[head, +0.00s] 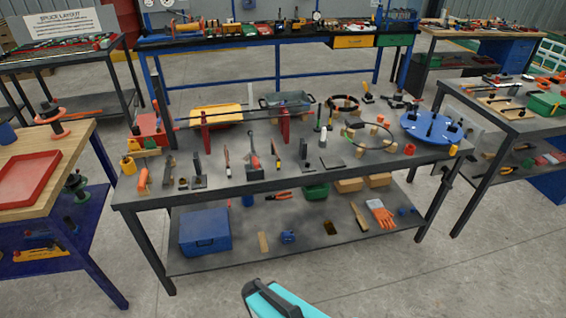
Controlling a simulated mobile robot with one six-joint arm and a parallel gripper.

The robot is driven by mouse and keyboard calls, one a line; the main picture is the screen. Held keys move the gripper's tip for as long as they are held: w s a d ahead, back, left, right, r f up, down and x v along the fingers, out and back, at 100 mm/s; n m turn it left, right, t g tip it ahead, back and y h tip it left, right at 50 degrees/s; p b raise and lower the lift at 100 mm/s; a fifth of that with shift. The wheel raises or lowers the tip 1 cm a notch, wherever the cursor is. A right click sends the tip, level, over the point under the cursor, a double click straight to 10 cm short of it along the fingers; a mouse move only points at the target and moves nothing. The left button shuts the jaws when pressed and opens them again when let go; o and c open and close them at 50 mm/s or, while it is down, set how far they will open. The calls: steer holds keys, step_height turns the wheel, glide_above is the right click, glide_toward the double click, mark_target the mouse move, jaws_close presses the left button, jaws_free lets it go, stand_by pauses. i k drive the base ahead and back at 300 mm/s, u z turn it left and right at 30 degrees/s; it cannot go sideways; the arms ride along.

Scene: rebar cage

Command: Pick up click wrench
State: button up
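No tool in the head view can be told for certain as the click wrench. Several slim hand tools lie or stand along the front half of the grey middle table (240,183). Among them are a dark tool with an orange-brown part (227,160), a dark tool with a red part (253,160), an orange-and-black tool (277,153) and a dark slim tool (303,156). They are too small to identify. My gripper's fingers do not show. A teal and black part of my own body shows at the bottom edge, apart from the table.
Red stands (205,125) carry long thin bars across the table. A blue round plate (431,127) stands at its right end. The lower shelf holds a blue case (205,232) and orange gloves (381,214). Side tables flank it; the floor in front is clear.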

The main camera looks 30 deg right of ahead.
mark_target(166, 179)
steer(key=z, duration=0.1)
steer(key=k, duration=0.65)
steer(key=z, duration=0.6)
steer(key=k, duration=0.65)
steer(key=z, duration=0.85)
steer(key=i, duration=1.75)
steer(key=u, duration=0.95)
steer(key=i, duration=0.9)
steer(key=u, duration=0.5)
